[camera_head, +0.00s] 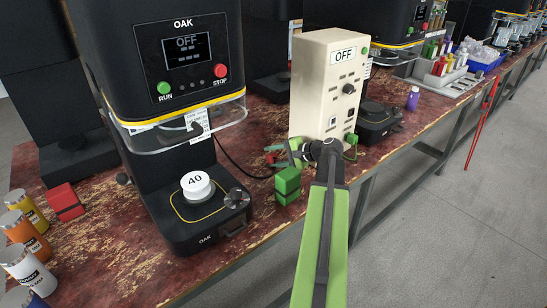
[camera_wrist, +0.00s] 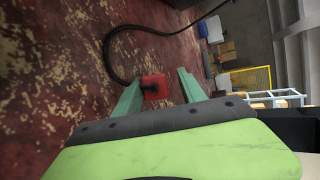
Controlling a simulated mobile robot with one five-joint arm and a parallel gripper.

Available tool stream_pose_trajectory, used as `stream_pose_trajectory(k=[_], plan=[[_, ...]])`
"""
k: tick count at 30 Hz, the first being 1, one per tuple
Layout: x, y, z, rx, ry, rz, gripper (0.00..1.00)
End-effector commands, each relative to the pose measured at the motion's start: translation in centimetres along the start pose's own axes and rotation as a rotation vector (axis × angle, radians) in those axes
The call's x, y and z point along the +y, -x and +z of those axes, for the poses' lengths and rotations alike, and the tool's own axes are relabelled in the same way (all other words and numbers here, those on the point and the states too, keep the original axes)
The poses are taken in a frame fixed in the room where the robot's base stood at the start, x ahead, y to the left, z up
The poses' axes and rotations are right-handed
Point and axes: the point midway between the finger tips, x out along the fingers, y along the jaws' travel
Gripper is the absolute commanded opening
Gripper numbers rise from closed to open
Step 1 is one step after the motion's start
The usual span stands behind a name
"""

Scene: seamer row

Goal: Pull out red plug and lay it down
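The red plug (camera_wrist: 155,87) shows in the wrist view as a small red block with a dark mark on its face. A black cable (camera_wrist: 108,45) curves across the table towards it. My gripper (camera_wrist: 160,75) has its two pale green fingers apart, one on each side of the plug in the picture. A gap shows at the right finger; the left finger borders or overlaps the plug, and I cannot tell if they touch. In the head view my gripper (camera_head: 272,157) is in front of the cream control box (camera_head: 318,95), whose label reads OFF. A small bit of red shows by the fingers.
The black OAK seamer (camera_head: 165,60), display OFF, stands left with a white can marked 40 (camera_head: 197,186). Green blocks (camera_head: 288,184) stand close below my gripper. A red block (camera_head: 66,202) and several cans are at far left. A purple bottle (camera_head: 413,98) stands right.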

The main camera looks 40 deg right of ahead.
Motion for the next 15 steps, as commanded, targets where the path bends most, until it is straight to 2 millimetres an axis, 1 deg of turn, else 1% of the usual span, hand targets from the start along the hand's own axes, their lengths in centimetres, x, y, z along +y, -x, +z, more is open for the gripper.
stream_pose_trajectory(k=[2, 7, 9, 11, 14, 15], plan=[[0.0, 0.0, 0.0, 0.000, 0.000, 0.000, 0.58], [0.0, 0.0, 0.0, 0.000, 0.000, 0.001, 0.58], [0.0, 0.3, 0.0, 0.000, 0.000, 0.001, 0.58], [-0.1, 1.0, 0.1, 0.001, -0.001, 0.001, 0.58], [-0.4, 3.0, 0.1, 0.003, -0.002, 0.000, 0.58], [-0.5, 4.1, 0.1, 0.003, -0.002, 0.000, 0.58]])
